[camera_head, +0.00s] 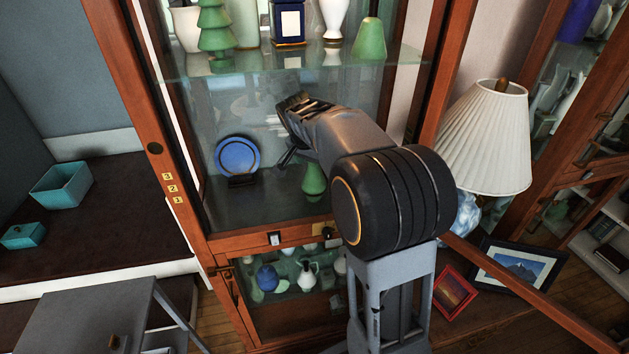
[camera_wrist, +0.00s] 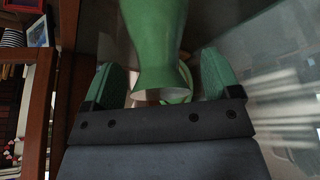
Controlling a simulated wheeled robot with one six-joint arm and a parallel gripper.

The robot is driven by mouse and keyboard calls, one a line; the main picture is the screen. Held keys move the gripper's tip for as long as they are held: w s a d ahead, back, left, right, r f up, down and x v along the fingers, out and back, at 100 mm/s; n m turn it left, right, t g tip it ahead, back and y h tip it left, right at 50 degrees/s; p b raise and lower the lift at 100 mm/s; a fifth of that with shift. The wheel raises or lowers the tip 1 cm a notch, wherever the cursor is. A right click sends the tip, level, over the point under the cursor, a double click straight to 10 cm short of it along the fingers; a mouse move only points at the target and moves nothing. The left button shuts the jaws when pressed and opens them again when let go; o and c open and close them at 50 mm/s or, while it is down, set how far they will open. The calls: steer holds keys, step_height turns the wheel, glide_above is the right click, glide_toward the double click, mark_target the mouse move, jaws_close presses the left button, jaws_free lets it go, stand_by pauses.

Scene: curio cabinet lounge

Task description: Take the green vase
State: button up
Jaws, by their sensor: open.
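A green vase (camera_wrist: 158,38) fills the top middle of the wrist view, its flared rim and pale inside toward my gripper. My gripper (camera_wrist: 158,82) is open, with one finger on each side of the vase's flared end. I cannot tell whether either finger touches it. In the head view a green vase (camera_head: 314,180) stands on the cabinet's middle shelf, its top hidden by my arm. My arm reaches into the cabinet above it; its fingers are hard to make out there.
A blue plate (camera_head: 237,156) on a stand is left of the vase. The glass shelf (camera_head: 200,66) above holds a green tree figure (camera_head: 215,35), a green cone-shaped piece (camera_head: 369,40) and other vases. The wooden cabinet frame (camera_head: 132,90) bounds the left. A lamp (camera_head: 485,140) stands at right.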

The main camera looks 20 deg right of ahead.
steer(key=shift+w+d+f, duration=0.15)
steer(key=shift+d+f, duration=0.1)
steer(key=shift+f, duration=0.35)
steer(key=c, duration=1.4)
steer(key=shift+r, duration=0.15)
steer(key=shift+r, duration=0.6)
step_height(320, 180, up, 2)
steer(key=shift+r, duration=0.2)
steer(key=s+a+b, duration=0.4)
steer(key=s+a, duration=0.6)
steer(key=a, duration=0.5)
steer(key=shift+f, duration=0.15)
